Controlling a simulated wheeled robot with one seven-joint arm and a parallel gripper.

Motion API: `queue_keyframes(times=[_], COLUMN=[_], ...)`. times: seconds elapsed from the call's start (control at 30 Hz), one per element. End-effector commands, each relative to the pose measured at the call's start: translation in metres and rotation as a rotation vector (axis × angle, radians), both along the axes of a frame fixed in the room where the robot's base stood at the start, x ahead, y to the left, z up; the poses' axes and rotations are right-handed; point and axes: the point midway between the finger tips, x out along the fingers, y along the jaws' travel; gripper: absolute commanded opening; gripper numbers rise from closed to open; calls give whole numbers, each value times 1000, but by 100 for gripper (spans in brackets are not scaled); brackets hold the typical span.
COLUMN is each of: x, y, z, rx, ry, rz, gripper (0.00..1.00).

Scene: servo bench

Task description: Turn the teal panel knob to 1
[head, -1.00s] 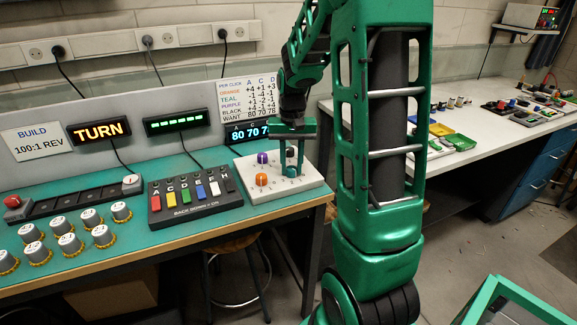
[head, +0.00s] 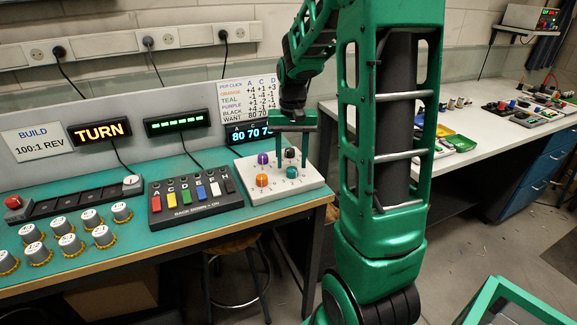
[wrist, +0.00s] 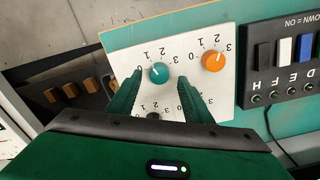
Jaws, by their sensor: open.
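The teal knob (head: 292,173) sits at the front right of a white knob panel (head: 247,172). In the wrist view the teal knob (wrist: 159,72) shows a small pale mark, seemingly on the side toward the printed 1; it is too small to be sure. My gripper (head: 292,165) is open and empty, its fingers pointing down above the knob. In the wrist view the fingers of my gripper (wrist: 158,88) stand on either side of the knob, apart from it.
An orange knob (head: 262,180), a purple knob (head: 263,159) and a black knob (head: 290,153) share the panel. A row of coloured switches (head: 192,192) stands to the left. A display (head: 250,134) behind reads 80 70 and a partly hidden number.

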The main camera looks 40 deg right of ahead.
Motion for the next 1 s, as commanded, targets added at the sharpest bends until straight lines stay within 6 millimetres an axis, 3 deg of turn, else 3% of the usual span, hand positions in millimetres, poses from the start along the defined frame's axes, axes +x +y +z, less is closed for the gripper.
queue_keyframes(times=[0.2, 0.43, 1.0], x=[2, 2, 1], y=[0, 0, 1], z=[43, 73, 81], rx=[-2, 0, 1], ry=[-4, -2, 1], rz=[1, 1, 1], gripper=[46, 46, 46])
